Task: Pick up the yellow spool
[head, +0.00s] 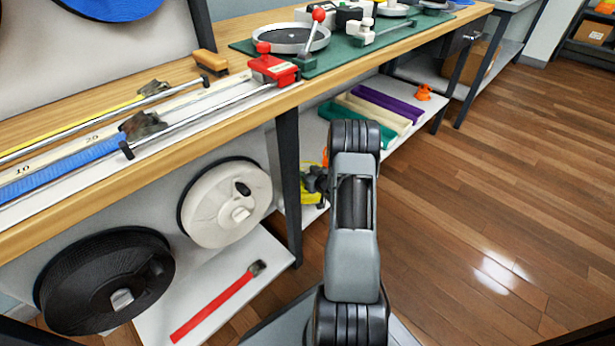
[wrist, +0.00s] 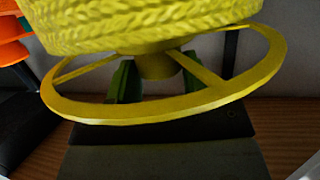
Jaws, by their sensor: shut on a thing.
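The yellow spool (wrist: 190,22) fills the upper part of the wrist view, with its wound yellow strap above a spoked flange ring. My gripper (wrist: 157,78) is shut on it, with a finger on either side of its central hub under the ring. In the head view a little of the yellow spool (head: 311,197) shows at the lower shelf, left of my arm. My gripper (head: 315,181) is there beside it, partly hidden by my arm. I cannot tell whether the spool touches the shelf.
An orange object (wrist: 12,38) stands close at the left of the wrist view. The lower shelf holds green, cream and purple bins (head: 375,112) and a small orange item (head: 424,92). A table leg (head: 289,180) stands left of my gripper. The wooden floor (head: 490,200) at right is clear.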

